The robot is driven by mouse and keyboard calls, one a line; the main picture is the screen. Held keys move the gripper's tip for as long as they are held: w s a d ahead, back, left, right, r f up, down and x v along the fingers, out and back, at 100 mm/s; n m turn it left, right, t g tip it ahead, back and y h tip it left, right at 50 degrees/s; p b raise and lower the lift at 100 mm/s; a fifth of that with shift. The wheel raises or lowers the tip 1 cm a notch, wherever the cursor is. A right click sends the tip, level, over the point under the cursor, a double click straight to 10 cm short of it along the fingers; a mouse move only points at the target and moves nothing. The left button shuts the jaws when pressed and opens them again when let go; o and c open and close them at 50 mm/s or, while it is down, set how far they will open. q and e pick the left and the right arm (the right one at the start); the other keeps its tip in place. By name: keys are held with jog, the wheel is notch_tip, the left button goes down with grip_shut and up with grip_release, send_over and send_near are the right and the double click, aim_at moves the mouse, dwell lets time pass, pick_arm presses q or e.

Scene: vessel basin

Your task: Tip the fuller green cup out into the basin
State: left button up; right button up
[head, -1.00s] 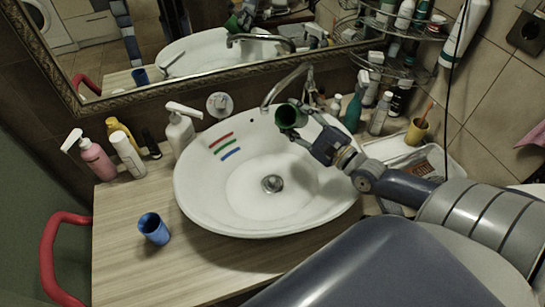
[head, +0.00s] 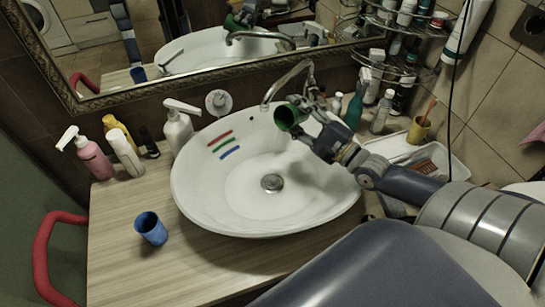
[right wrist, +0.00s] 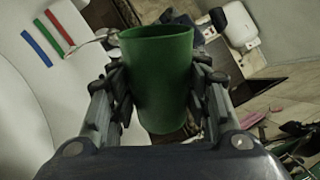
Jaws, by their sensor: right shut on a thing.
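A green cup (head: 287,117) is held over the far right part of the white basin (head: 190,205). It is tilted, with its mouth turned to the left in the head view. In the right wrist view the green cup (right wrist: 158,85) sits between both fingers of my right gripper (head: 310,125), which is shut on its sides. I cannot see what is inside the cup, and no stream shows below it. The basin's drain (head: 272,182) is visible. A second green cup is not seen. My left gripper is not in view.
A blue cup (head: 151,229) stands on the wooden counter (head: 125,265) left of the basin. The faucet (head: 290,82) is close behind the held cup. Several bottles stand behind left, including a white pump bottle (head: 178,130). A white tray (head: 455,168) and yellow cup (head: 419,131) are at right.

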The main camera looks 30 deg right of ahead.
jog(key=shift+r+n, duration=0.3)
jog(key=shift+n, duration=0.5)
jog(key=shift+s+a+b, duration=0.1)
jog(key=shift+a+b, duration=0.1)
jog(key=shift+b, duration=0.2)
jog(key=shift+s+a+f+n+y+b, duration=0.1)
jog(key=shift+a+f+n+y+b, duration=0.15)
jog(key=shift+n, duration=0.25)
jog(key=shift+s+a+f+n+y+b, duration=0.1)
jog(key=shift+a+n+b, duration=0.25)
jog(key=shift+n, duration=0.15)
jog(key=shift+w+d+r+n, duration=0.2)
jog(key=shift+n, duration=0.1)
jog(key=shift+r+n+p, duration=0.25)
jog(key=shift+n+p, duration=0.45)
jog(key=shift+p, duration=0.05)
jog(key=shift+a+f+n+y, duration=0.25)
jog(key=shift+n+y, duration=0.1)
jog(key=shift+n, duration=0.25)
